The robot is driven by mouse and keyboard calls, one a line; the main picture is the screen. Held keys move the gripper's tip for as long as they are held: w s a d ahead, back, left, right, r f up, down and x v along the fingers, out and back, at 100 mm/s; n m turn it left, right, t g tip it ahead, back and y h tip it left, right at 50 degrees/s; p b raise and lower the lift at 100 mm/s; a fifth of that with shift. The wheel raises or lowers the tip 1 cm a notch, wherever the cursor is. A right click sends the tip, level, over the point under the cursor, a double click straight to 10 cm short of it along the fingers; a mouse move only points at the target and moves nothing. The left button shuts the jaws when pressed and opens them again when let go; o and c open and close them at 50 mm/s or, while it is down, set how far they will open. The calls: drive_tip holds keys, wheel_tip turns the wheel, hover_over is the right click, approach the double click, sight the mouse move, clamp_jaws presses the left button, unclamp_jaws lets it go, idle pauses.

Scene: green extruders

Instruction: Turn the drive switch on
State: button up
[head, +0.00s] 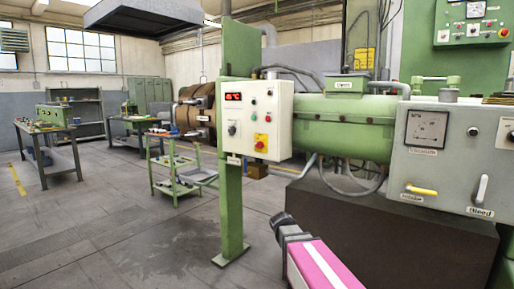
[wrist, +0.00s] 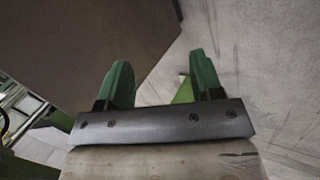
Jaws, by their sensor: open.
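A white control box (head: 258,120) is mounted on a green post. It has a red digital display (head: 233,97), a black rotary knob (head: 232,129), small buttons and a red button on a yellow plate (head: 262,142). A grey panel (head: 450,158) at the right has a yellow handle (head: 421,190) and a pale upright handle (head: 480,190) above a label reading "Bleed". Which control is the drive switch I cannot tell; several labels are too small to read. My gripper (wrist: 160,78) is open and empty, its two green fingers apart, with no control between them.
The green extruder barrel (head: 340,138) runs behind the box, above a large dark base (head: 395,225). The green post (head: 230,215) stands on the floor. A green cart (head: 175,185) and workbenches (head: 45,155) stand at the left. The floor in front is clear.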

drive_tip(key=w+a+r+n+t+h, duration=0.25)
drive_tip(key=w+a+r+n, duration=0.2)
drive_tip(key=w+r, duration=0.35)
drive_tip(key=n+t+h, duration=0.3)
drive_tip(key=n+t, duration=0.6)
approach(257, 146)
drive_tip(key=shift+g+y, duration=0.25)
drive_tip(key=x, duration=1)
drive_tip(key=shift+w+r, duration=0.2)
drive_tip(key=shift+r, duration=0.15)
drive_tip(key=shift+d, duration=0.1)
drive_tip(key=c, duration=0.9)
